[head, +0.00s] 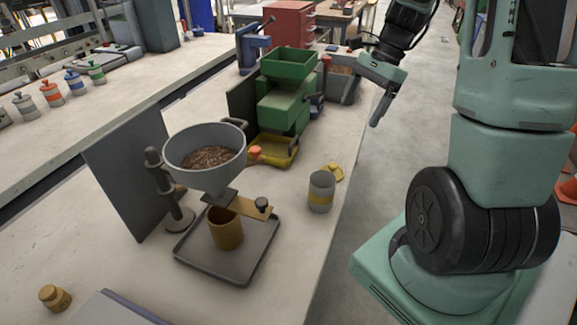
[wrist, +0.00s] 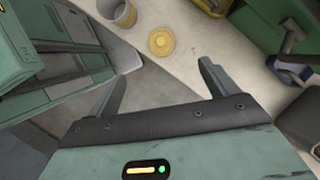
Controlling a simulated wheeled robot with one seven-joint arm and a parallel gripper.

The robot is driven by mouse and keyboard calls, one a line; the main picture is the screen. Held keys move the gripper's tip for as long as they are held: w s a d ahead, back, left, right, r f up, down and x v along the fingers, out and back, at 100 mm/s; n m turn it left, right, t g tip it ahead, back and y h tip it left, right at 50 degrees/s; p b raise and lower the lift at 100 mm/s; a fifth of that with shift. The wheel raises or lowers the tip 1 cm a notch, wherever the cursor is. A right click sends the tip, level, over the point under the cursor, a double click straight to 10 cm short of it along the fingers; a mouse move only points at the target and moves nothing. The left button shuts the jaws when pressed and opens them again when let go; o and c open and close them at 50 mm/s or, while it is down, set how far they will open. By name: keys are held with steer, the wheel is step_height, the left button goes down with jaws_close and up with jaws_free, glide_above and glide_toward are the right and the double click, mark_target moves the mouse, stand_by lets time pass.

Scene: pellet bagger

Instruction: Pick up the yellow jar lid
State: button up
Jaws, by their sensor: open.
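The yellow jar lid (head: 335,172) lies on the bench near its right edge, just behind a grey jar with a yellow band (head: 320,192). In the wrist view the yellow lid (wrist: 161,41) is a round disc lying flat with a small round knob, beside the open grey jar (wrist: 122,13). My gripper (head: 377,102) is raised beyond the bench's right edge, behind and apart from the lid. In the wrist view my gripper (wrist: 161,82) is open and empty, its two fingers wide apart, with the lid beyond them.
A hopper of brown pellets (head: 205,150) stands over a yellow-brown cup (head: 225,228) on a grey tray (head: 190,250). A green machine (head: 285,105) with a yellow tray (head: 275,152) stands behind the lid. A small yellow-brown jar (head: 54,298) sits front left.

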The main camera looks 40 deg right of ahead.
glide_toward(333, 164)
steer(key=shift+m, duration=0.3)
steer(key=x, duration=0.5)
steer(key=shift+w+r, duration=0.1)
steer(key=shift+w, duration=0.1)
steer(key=shift+s+x, duration=0.1)
steer(key=shift+x, duration=1.25)
steer(key=shift+s+x, duration=0.15)
steer(key=shift+x, duration=1.2)
steer(key=c, duration=1)
